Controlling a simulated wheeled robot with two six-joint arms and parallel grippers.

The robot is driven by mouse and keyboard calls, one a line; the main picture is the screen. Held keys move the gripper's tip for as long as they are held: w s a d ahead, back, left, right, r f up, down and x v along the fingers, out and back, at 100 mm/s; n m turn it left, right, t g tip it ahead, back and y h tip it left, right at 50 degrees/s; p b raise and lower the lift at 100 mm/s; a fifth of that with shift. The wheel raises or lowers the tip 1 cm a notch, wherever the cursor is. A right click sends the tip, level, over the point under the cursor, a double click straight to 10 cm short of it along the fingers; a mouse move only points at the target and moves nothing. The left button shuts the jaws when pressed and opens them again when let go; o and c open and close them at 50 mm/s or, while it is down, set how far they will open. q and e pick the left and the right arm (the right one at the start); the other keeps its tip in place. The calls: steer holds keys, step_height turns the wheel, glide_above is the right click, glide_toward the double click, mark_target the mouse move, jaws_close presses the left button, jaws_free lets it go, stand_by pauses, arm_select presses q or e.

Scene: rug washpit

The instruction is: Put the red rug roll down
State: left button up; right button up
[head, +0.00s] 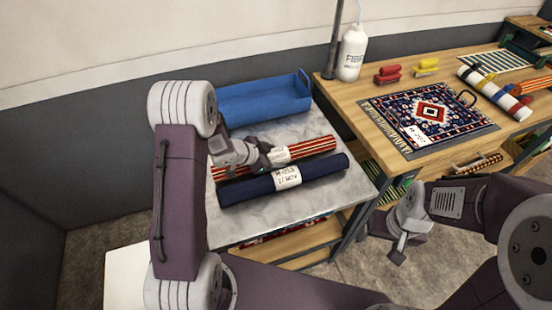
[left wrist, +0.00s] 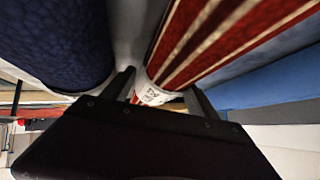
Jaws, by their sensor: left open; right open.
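The red rug roll (head: 312,147), striped with cream and wearing a white label, lies on the grey marble-topped table (head: 353,191). It lies behind a navy rug roll (head: 325,170) and roughly parallel to it. My left gripper (head: 264,157) is open at the red roll's label, hiding part of its left half. In the left wrist view the fingers (left wrist: 162,92) stand apart on either side of the red roll (left wrist: 225,40), with the navy roll (left wrist: 55,40) to the left. Whether a finger touches the roll is unclear. My right gripper (head: 402,235) is open and empty, right of the table.
A blue tray (head: 262,103) sits behind the rolls. The wooden bench (head: 360,91) at right holds a patterned rug (head: 430,112), a white bottle (head: 352,55), red and yellow items, and a striped roll (head: 495,92). Bare marble shows in front of the navy roll.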

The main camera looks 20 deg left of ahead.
arm_select(q)
steer(key=shift+c, duration=1)
steer(key=shift+s, duration=0.1)
jaws_close()
steer(key=shift+r, duration=0.1)
step_height(320, 180, up, 5)
steer(key=shift+d+f+p, duration=0.1)
steer(key=shift+p, duration=1)
steer(key=w+d+r+p, duration=0.1)
steer(key=d+r, duration=0.5)
steer(key=d, duration=0.5)
steer(key=shift+d, duration=0.25)
steer(key=shift+a+r, duration=0.1)
steer(key=shift+r, duration=0.05)
